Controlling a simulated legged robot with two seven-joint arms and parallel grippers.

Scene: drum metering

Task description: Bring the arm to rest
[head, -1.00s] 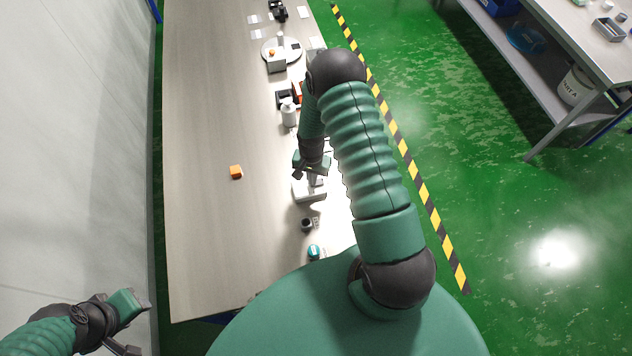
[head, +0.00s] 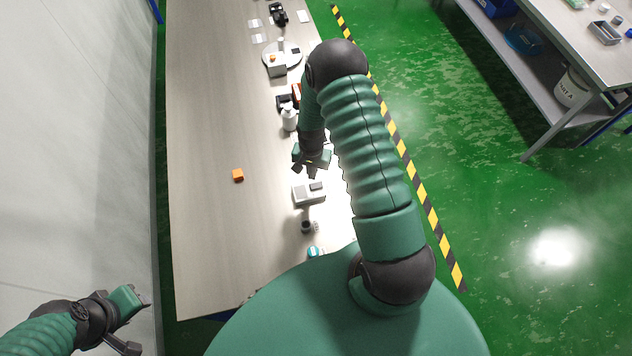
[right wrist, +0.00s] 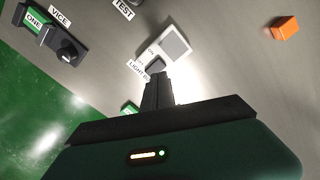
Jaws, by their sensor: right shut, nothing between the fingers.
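My right gripper (head: 311,168) is shut and empty above the table. It hangs just beyond a small white device (head: 308,194) with a dark patch, apart from it as far as I can tell. In the right wrist view the shut fingers (right wrist: 158,92) show over the table, with a white device (right wrist: 172,45) and labels beyond them. My left gripper (head: 138,322) is at the lower left, away from the table, with its fingers spread and nothing between them.
The long table (head: 205,220) runs away from me. An orange block (head: 238,175) lies on its clear left part. A white bottle (head: 289,118), a round white plate (head: 292,48) and a dark cup (head: 306,227) stand along the right side. A wall bounds the left.

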